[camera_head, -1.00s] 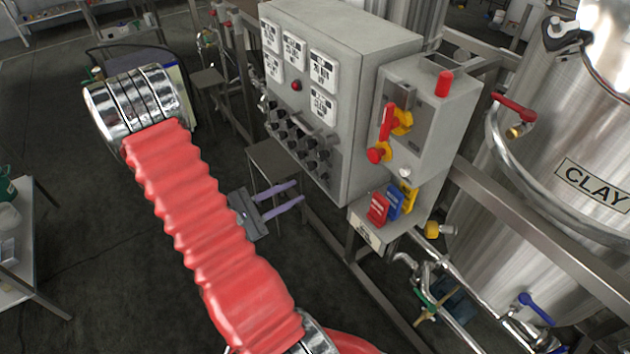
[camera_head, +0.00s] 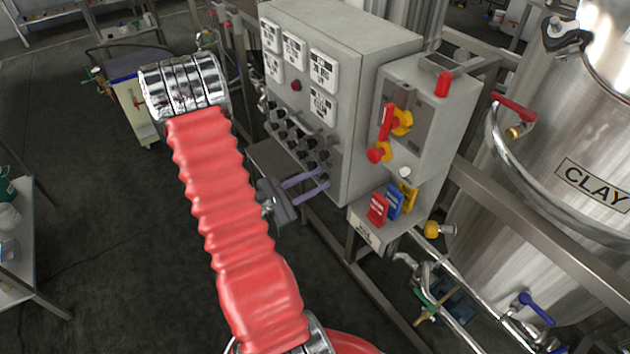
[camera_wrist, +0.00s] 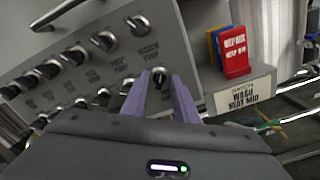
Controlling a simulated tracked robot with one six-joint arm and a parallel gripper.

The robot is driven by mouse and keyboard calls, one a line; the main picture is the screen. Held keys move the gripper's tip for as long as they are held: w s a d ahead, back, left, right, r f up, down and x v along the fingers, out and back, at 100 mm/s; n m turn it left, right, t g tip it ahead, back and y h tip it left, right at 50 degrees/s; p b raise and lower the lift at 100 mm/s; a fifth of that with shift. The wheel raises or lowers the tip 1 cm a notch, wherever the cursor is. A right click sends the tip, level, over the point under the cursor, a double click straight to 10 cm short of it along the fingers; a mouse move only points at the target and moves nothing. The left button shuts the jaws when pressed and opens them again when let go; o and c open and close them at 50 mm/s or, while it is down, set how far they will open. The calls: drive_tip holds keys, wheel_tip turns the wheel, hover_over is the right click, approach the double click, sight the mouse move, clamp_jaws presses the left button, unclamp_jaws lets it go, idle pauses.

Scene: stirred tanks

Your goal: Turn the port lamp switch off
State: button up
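A grey control panel (camera_head: 312,50) carries rows of black and silver rotary switches on its lower face. In the wrist view, one switch (camera_wrist: 159,76) at the near end of the lower row shows between the two purple fingertips of my gripper (camera_wrist: 161,84). My gripper (camera_head: 322,178) is open, its fingers apart and pointing at the panel's lower right corner. I cannot tell whether the fingers touch the switch. The switch labels are too small or blurred to read surely, so I cannot tell which is the port lamp switch.
A smaller grey box (camera_head: 424,125) with a red handle (camera_head: 388,121) adjoins the panel on the right. Below it, red, blue and yellow tags (camera_head: 378,208) stand on a ledge. A steel tank (camera_head: 560,130) marked CLAY is at right. Open floor lies at left.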

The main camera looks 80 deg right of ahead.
drive_tip(key=shift+c, duration=0.4)
clamp_jaws()
drive_tip(key=shift+n, duration=0.3)
drive_tip(key=n, duration=1.1)
drive_tip(key=shift+n, duration=0.3)
idle(0.3)
drive_tip(key=shift+o, duration=0.4)
unclamp_jaws()
drive_tip(key=shift+w+a, duration=0.1)
